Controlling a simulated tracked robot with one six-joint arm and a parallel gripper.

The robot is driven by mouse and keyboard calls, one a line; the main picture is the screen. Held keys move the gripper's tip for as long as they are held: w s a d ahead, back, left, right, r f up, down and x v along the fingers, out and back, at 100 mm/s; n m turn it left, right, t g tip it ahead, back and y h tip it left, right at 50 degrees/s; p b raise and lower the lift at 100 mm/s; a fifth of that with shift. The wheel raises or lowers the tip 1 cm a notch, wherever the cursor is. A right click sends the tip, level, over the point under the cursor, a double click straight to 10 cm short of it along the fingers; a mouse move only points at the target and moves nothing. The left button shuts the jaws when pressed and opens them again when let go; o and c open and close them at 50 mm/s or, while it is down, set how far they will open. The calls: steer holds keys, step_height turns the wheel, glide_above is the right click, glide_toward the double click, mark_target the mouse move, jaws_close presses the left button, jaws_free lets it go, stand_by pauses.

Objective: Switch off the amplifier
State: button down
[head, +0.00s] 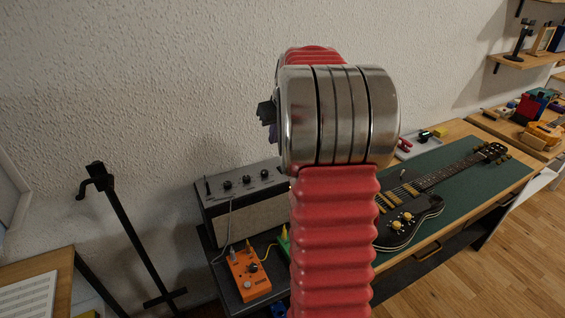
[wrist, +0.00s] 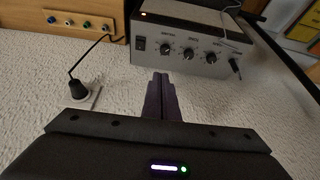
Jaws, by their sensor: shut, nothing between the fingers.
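The amplifier (head: 252,210) is a grey box with a dark top panel and a light front, standing on the dark bench left of my arm in the head view. Which way the switch is set is too small to tell.
An orange pedal (head: 248,275) with cables stands in front of the amplifier. A dark guitar (head: 405,222) lies on a green mat to the right. A black stand (head: 125,225) is at left. In the wrist view, a cable runs to a black plug (wrist: 78,90).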

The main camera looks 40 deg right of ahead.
steer(key=d+f, duration=0.2)
steer(key=d, duration=0.3)
steer(key=shift+s+d+f, duration=0.15)
steer(key=shift+d+f, duration=0.1)
steer(key=shift+d, duration=0.1)
steer(key=x, duration=1)
steer(key=shift+f, duration=0.25)
steer(key=shift+s+a+f, duration=0.1)
steer(key=shift+s+f, duration=0.1)
steer(key=shift+f, duration=0.3)
steer(key=shift+s+a+f, duration=0.1)
steer(key=shift+s+f, duration=0.15)
steer(key=shift+f, duration=0.25)
steer(key=shift+s+f, duration=0.2)
steer(key=shift+f, duration=0.45)
steer(key=shift+s, duration=0.1)
